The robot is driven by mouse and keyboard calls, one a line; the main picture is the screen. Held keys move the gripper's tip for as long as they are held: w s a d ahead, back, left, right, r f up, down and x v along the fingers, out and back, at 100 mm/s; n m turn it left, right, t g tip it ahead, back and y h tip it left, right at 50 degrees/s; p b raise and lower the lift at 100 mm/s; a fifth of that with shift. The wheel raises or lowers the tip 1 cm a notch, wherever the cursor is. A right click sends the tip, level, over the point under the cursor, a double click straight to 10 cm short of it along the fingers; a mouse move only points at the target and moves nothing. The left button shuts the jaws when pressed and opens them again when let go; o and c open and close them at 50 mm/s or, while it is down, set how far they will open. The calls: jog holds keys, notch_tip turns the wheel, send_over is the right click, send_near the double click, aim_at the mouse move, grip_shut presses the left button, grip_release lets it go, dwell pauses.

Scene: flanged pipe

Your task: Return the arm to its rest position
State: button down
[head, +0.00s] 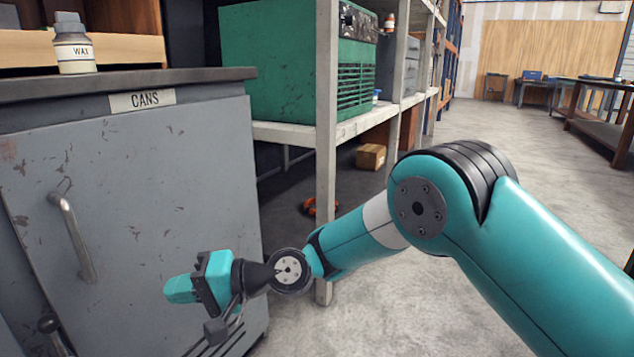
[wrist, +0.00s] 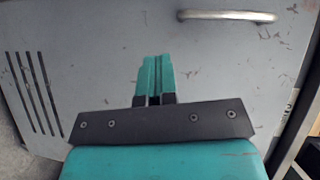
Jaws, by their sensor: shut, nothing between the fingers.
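My gripper (head: 180,289) is at the lower left of the head view, at the end of my teal arm. It points left, in front of the grey cabinet door. In the wrist view my gripper (wrist: 155,76) shows its two teal fingers closed together with nothing between them. The arm is bent at the elbow and reaches out from the right side of the head view. I cannot tell the exact gap between the fingers and the door.
The grey cabinet (head: 150,190) labelled CANS has a bar handle (head: 73,238), also in the wrist view (wrist: 227,16). A WAX bottle (head: 73,45) stands on top. A shelf post (head: 326,130) rises behind the arm. A cardboard box (head: 371,157) lies under the shelf. Open floor extends to the right.

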jog(key=s+d+r+n+t+h+p, duration=0.1)
jog(key=d+r+n+h, duration=0.25)
jog(key=d+r, duration=0.7)
jog(key=s+d+h+p, duration=0.1)
jog(key=s+d+h, duration=0.2)
jog(key=s+d, duration=0.45)
jog(key=s+d+t+h, duration=0.1)
jog(key=s+d+h, duration=0.25)
jog(key=d, duration=0.75)
jog(key=s+d+h+p, duration=0.1)
jog(key=s+d+h, duration=0.1)
jog(key=s+d, duration=0.55)
notch_tip(320, 180, up, 39)
jog(key=w+d+p, duration=0.1)
jog(key=p, duration=3.6)
jog(key=shift+w+d+f+n+p, duration=0.2)
jog(key=shift+d+n+p, duration=0.15)
